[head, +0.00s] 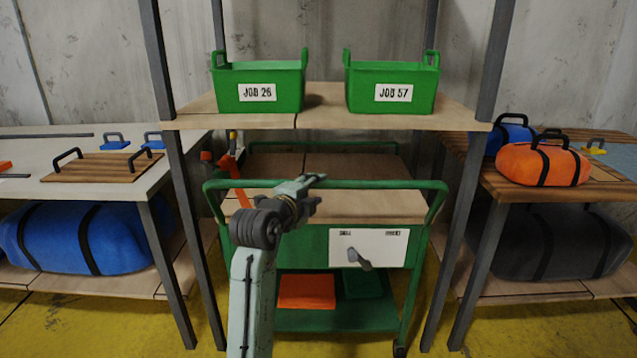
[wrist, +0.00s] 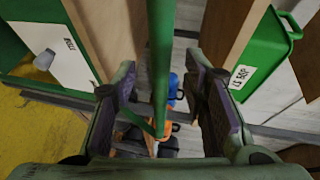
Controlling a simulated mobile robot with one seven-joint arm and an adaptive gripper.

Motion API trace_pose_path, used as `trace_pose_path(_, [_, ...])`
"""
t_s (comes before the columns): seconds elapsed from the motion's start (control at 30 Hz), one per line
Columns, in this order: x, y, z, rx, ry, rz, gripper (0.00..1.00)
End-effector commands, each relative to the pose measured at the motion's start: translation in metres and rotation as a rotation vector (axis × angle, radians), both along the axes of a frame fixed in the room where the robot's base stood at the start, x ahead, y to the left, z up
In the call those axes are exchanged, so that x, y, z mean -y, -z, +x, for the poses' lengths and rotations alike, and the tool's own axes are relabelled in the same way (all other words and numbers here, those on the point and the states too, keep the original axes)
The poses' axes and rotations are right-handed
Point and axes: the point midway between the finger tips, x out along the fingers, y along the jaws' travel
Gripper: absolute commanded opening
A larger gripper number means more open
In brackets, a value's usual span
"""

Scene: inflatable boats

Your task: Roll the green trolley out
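The green trolley (head: 315,235) stands between the shelf's legs, under its upper board. Its green handle bar (head: 385,184) runs across the near side. A white panel with a grey lever (head: 358,258) is on its front, and it also shows in the wrist view (wrist: 45,60). My gripper (head: 316,183) is at the handle bar, left of its middle. In the wrist view my gripper (wrist: 160,100) is open, with the green bar (wrist: 161,60) between its fingers and gaps visible on both sides.
Green bins marked JOB 26 (head: 257,86) and JOB 57 (head: 392,87) stand on the shelf board (head: 320,118) above. Dark shelf legs flank the trolley closely. Side tables hold a blue bag (head: 80,235) and an orange bag (head: 545,163). Yellow floor (head: 500,335) shows in front.

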Motion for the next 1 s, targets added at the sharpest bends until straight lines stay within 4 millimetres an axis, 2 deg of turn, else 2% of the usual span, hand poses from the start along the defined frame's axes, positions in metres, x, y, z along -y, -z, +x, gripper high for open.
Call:
trace_pose_path(0.1, [0.009,0.002,0.02,-0.002,0.001,-0.002,0.4])
trace_pose_path(0.3, [0.017,0.006,0.04,0.001,0.0,-0.001,0.4])
trace_pose_path(0.67, [0.019,0.009,0.045,0.001,-0.002,-0.001,0.4])
trace_pose_path(1.0, [0.018,0.008,0.045,0.001,-0.002,-0.001,0.18])
